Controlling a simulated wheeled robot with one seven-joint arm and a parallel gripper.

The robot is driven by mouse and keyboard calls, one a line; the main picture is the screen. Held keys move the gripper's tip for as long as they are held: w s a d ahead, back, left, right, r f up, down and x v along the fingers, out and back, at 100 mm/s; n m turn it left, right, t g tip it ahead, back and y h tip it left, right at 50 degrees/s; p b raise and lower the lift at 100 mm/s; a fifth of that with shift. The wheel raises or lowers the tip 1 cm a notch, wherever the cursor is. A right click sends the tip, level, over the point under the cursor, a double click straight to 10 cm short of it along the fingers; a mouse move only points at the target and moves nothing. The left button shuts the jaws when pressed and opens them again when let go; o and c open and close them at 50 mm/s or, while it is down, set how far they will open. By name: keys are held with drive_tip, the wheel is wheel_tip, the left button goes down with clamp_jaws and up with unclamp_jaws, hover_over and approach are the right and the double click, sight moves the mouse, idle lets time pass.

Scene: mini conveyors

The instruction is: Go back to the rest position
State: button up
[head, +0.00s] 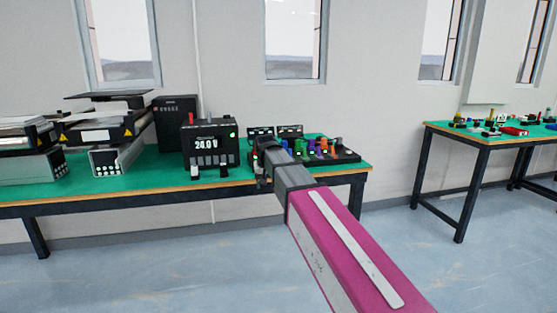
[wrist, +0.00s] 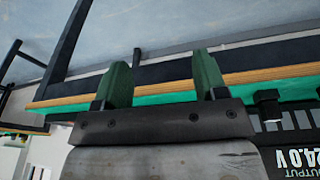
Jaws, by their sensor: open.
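My gripper (wrist: 160,68) is open, its two dark green fingers apart with nothing between them in the wrist view. In the head view my pink and grey arm reaches from the lower right toward the green-topped workbench (head: 225,183). Its far end covers part of the bench's right half, and the fingers are hard to make out there. The wrist view is upside down and shows the bench's wooden edge (wrist: 260,78) behind the fingers. I cannot tell how far the fingers are from the edge.
A power supply (head: 210,144) reading 24.0 V stands left of my gripper. A board with coloured parts (head: 345,155) lies behind and right of it. Conveyor units (head: 115,158) fill the bench's left. Another table (head: 480,137) stands at right, with open floor (head: 130,270) in front.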

drive_tip(key=s+d+f+g, duration=0.1)
drive_tip(key=s+d+f, duration=0.9)
drive_tip(key=f, duration=0.3)
drive_tip(key=s+d+f+m+g, duration=0.1)
drive_tip(key=s+d+f, duration=0.9)
drive_tip(key=d+f, duration=0.3)
drive_tip(key=shift+s+d+f+g, duration=0.15)
drive_tip(key=shift+s+f+g, duration=0.2)
drive_tip(key=shift+f, duration=0.4)
drive_tip(key=shift+c, duration=0.4)
idle(0.3)
